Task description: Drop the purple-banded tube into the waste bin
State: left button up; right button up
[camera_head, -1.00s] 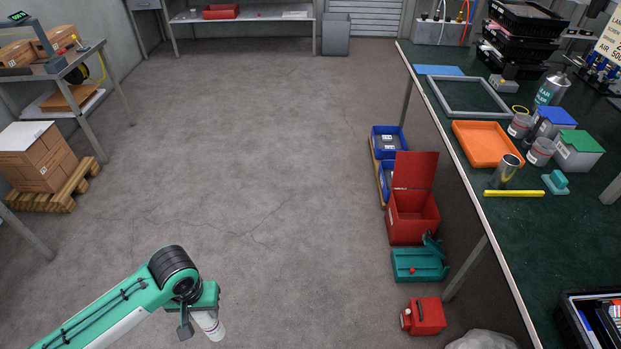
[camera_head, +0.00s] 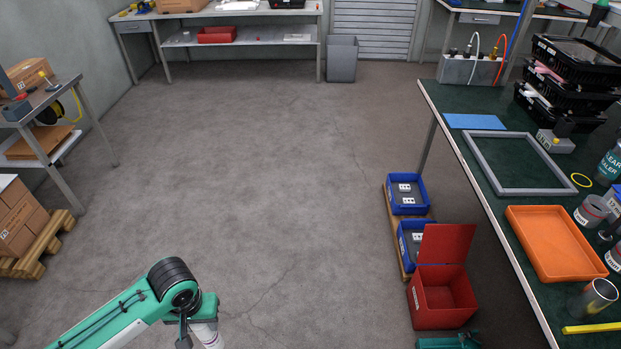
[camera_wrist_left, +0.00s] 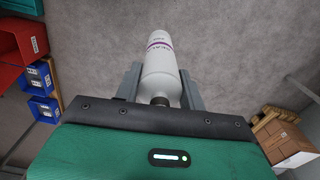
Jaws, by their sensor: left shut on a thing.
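My left gripper (camera_head: 197,332) is at the bottom of the head view, above the open floor. It is shut on a white tube (camera_head: 208,335), whose lower end is cut off by the frame edge. In the left wrist view the tube (camera_wrist_left: 158,62) sits between the two grey fingers of the gripper (camera_wrist_left: 160,88), and a purple band and lettering show on it. A grey, open-topped bin (camera_head: 341,60), which looks like the waste bin, stands on the floor at the back, beside the far table. Its inside is mostly hidden.
The floor between me and the grey bin is clear. A long green-topped bench (camera_head: 468,150) runs along the right, with blue bins (camera_head: 408,207) and an open red box (camera_head: 440,310) on the floor beside it. A pallet with cartons (camera_head: 40,250) stands at left.

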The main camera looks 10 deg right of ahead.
aim_at(430, 305)
jog(key=i, duration=1.4)
jog(key=i+z, duration=0.1)
jog(key=i, duration=0.55)
jog(key=i+j+z, duration=0.15)
jog(key=i, duration=0.5)
jog(key=z, duration=3.05)
jog(key=j, duration=0.1)
